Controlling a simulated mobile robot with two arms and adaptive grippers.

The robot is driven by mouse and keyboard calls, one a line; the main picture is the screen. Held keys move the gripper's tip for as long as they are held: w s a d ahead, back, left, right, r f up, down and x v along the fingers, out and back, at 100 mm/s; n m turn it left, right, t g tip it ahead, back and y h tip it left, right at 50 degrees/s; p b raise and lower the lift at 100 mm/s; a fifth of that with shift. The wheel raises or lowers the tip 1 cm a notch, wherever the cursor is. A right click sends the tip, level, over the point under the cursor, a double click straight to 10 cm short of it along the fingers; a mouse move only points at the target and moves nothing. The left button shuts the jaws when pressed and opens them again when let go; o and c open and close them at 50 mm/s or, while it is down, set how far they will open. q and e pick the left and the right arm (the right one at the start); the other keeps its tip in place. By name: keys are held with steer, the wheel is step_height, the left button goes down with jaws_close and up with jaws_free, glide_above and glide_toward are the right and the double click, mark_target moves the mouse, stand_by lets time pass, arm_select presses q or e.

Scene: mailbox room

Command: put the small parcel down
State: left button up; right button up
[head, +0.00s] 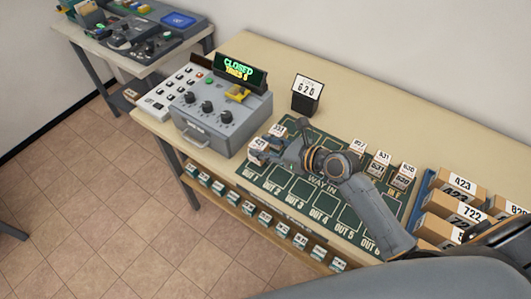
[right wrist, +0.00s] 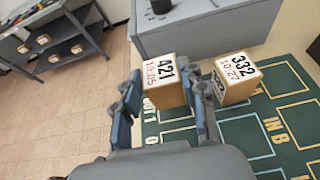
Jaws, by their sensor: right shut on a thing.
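My right gripper (head: 275,152) is shut on a small parcel (head: 258,147) labelled 421, at the left end of the green mat (head: 326,207). In the right wrist view the small parcel (right wrist: 167,86) sits between the two fingers of the gripper (right wrist: 168,106), label up and roughly upright. Its underside is hidden, so I cannot tell whether it touches the mat. Another small parcel (right wrist: 237,80), labelled 332, stands close beside it on the mat, apart from the fingers. My left gripper is not in view.
A grey machine (head: 209,119) with knobs and a "CLOSED" display stands left of the mat. Several small parcels stand at the mat's right, near a blue tray (head: 420,194) of larger boxes. The front OUT squares are clear.

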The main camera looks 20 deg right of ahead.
mark_target(266, 168)
steer(key=shift+s+f, duration=0.1)
steer(key=shift+f, duration=1.5)
steer(key=o, duration=1.2)
steer(key=shift+r, duration=0.1)
steer(key=shift+r, duration=0.15)
steer(key=shift+b+v, duration=0.55)
steer(key=shift+v, duration=5.45)
steer(key=shift+a, duration=0.1)
